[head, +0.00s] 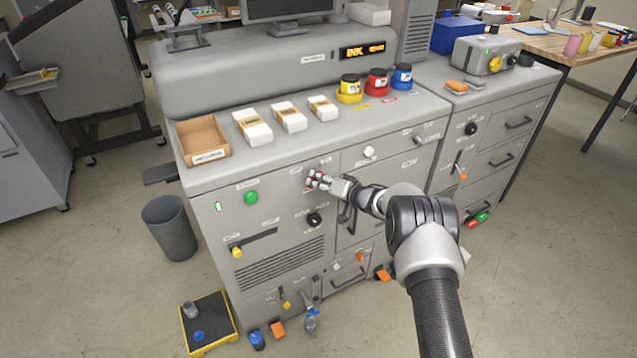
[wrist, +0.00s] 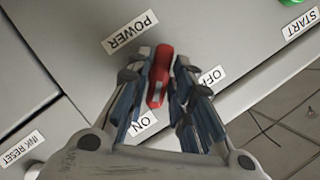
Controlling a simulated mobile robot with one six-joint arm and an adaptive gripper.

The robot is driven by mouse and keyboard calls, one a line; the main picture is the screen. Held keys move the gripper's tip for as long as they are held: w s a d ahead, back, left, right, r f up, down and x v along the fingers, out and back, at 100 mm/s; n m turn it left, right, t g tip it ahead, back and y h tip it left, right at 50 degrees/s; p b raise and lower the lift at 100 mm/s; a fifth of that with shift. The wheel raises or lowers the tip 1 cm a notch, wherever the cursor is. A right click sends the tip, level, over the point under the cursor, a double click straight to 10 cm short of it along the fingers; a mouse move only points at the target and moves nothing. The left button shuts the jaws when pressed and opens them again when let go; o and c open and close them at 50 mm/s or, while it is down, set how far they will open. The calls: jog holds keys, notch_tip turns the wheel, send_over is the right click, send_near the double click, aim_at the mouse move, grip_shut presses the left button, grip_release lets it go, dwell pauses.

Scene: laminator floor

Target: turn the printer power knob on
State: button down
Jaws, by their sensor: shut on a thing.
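The red power knob (wrist: 160,72) sits on the grey front panel between my gripper's (wrist: 160,85) fingers, under the POWER label (wrist: 130,32). My gripper is shut on the knob, with a finger on each side. The knob's long axis runs up and down the wrist view, its lower end near the ON label (wrist: 143,125). The OFF label (wrist: 212,75) lies to the right, beside a finger. In the head view, my gripper (head: 314,181) is against the printer's front panel, and only bits of red show at the fingertips.
A green START button (head: 251,198) is left of my gripper, and a black knob (head: 314,219) is below it. An INK RESET label (wrist: 22,148) is at lower left in the wrist view. White boxes (head: 289,116) and ink bottles (head: 377,82) stand on the printer (head: 345,125).

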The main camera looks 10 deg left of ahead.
jog(key=shift+r, duration=0.1)
jog(key=c, duration=1.4)
grip_release()
jog(key=shift+c, duration=0.2)
jog(key=v, duration=1.2)
